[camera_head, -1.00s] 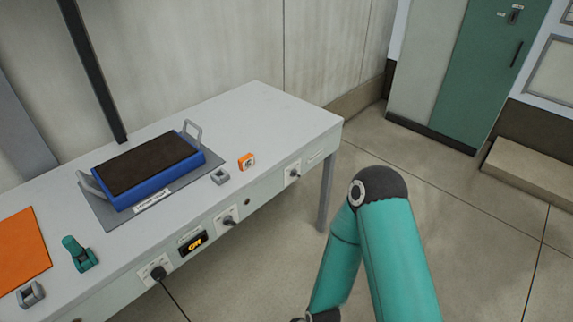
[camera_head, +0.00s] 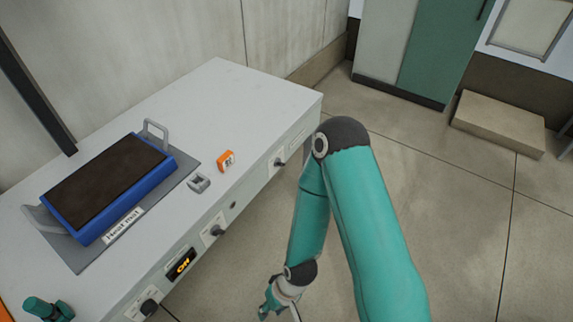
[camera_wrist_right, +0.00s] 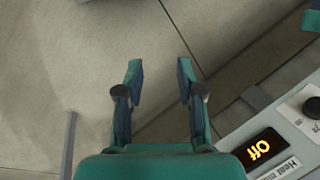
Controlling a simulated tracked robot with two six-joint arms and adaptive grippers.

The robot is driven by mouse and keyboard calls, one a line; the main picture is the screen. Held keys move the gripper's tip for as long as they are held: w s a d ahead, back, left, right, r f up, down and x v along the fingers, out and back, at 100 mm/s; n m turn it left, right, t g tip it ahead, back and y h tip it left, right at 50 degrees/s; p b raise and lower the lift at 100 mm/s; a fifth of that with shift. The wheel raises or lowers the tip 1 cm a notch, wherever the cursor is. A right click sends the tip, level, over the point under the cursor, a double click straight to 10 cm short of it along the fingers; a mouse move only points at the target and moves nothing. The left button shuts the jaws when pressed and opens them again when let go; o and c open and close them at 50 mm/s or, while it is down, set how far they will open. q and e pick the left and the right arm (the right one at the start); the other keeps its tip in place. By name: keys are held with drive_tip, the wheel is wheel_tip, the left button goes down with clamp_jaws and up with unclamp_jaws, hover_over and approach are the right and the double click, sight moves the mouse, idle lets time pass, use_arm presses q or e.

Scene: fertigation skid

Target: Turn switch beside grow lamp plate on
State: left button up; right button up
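The bench front carries a row of small plates with dark switches or knobs: one at the far right end (camera_head: 280,162), a middle one (camera_head: 217,231) and a near one (camera_head: 150,307). I cannot read a grow lamp label on any of them. A lit display reading "Off" (camera_head: 181,263) sits between the middle and near ones; it also shows in the right wrist view (camera_wrist_right: 260,149). My right gripper (camera_head: 268,308) hangs over the floor in front of the bench, apart from it. In the right wrist view its fingers (camera_wrist_right: 160,75) are spread and empty.
A blue tray of dark soil (camera_head: 174,163) stands on a grey mat labelled "Heat mat" (camera_head: 85,262). An orange block (camera_head: 226,160), a grey bracket (camera_head: 199,183) and a teal object (camera_head: 45,309) are on the bench. Open floor lies right of the bench.

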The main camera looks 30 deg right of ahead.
drive_tip(key=w+d+f+t+b, duration=0.2)
drive_tip(key=w+f+t+b, duration=0.15)
drive_tip(key=w, duration=0.45)
drive_tip(key=n+t+y+b, duration=0.3)
drive_tip(key=n+t+b, duration=1.1)
drive_tip(key=b, duration=0.7)
approach(283, 165)
drive_tip(key=shift+n+g, duration=0.7)
drive_tip(key=shift+g, duration=0.05)
drive_tip(key=x, duration=0.9)
drive_tip(key=shift+w+d+r+b, duration=0.2)
drive_tip(key=shift+r+b, duration=0.2)
